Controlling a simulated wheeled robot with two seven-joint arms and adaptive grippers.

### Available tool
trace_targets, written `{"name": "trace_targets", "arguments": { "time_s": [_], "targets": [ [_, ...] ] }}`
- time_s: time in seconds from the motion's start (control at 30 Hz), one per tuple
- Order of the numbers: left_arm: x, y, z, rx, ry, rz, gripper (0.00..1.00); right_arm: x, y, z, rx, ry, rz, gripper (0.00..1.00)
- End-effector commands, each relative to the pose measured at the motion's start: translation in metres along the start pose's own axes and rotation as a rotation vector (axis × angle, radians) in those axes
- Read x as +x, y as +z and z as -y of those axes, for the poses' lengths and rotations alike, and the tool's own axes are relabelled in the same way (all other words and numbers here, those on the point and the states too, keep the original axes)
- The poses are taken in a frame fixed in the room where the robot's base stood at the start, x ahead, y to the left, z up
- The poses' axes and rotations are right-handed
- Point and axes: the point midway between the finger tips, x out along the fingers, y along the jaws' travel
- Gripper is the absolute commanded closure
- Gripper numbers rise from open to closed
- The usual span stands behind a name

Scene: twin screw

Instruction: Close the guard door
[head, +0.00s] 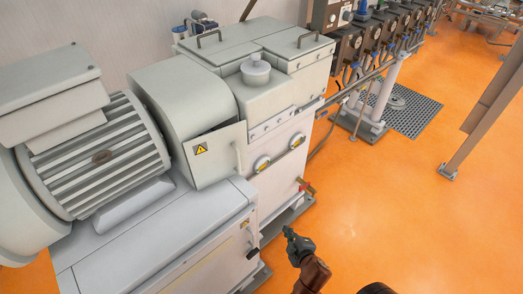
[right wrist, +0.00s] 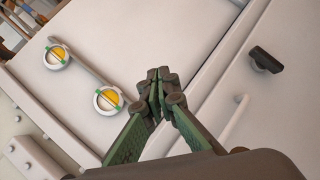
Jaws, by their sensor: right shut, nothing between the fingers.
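The guard door (head: 217,157) is a pale grey panel with a yellow warning triangle and a pale upright handle (head: 238,157) near its right edge. It stands at the front of the rounded cover (head: 182,92) between the motor and the gearbox. A dark gap shows along its top edge, so it looks ajar. My right gripper (head: 288,233) is in front of the machine, to the lower right of the door and apart from it. In the right wrist view its fingertips (right wrist: 160,79) are together with nothing between them. My left gripper is not in view.
The large finned motor (head: 95,160) fills the left. Two round yellow sight glasses (head: 262,163) are on the gearbox front, and a dark latch (right wrist: 265,60) shows in the right wrist view. Orange floor (head: 400,200) is free on the right, up to a brown post (head: 475,120).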

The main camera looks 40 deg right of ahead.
Motion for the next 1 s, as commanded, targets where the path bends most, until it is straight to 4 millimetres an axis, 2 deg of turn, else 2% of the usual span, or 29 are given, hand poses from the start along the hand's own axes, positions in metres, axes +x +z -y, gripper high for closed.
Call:
{"name": "trace_targets", "arguments": {
  "time_s": [0.03,0.1,0.2,0.3,0.43,0.57,0.77,1.0],
  "targets": [
    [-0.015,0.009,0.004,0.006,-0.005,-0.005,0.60,-0.024,-0.037,-0.055,-0.073,0.084,-0.071,1.00],
    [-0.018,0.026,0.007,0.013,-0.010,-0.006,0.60,-0.045,-0.074,-0.104,-0.182,0.185,-0.150,1.00],
    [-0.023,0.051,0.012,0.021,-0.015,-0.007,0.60,-0.076,-0.119,-0.156,-0.322,0.307,-0.239,1.00],
    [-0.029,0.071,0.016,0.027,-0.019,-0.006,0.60,-0.103,-0.154,-0.190,-0.434,0.399,-0.303,1.00],
    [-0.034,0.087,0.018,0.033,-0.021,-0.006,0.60,-0.123,-0.179,-0.211,-0.524,0.468,-0.350,1.00],
    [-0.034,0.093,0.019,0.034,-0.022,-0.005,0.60,-0.126,-0.188,-0.217,-0.555,0.492,-0.366,1.00],
    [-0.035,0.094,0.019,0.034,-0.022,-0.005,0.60,-0.104,-0.201,-0.226,-0.557,0.494,-0.368,1.00],
    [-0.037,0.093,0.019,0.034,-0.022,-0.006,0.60,-0.062,-0.223,-0.243,-0.556,0.493,-0.365,1.00]
  ]
}}
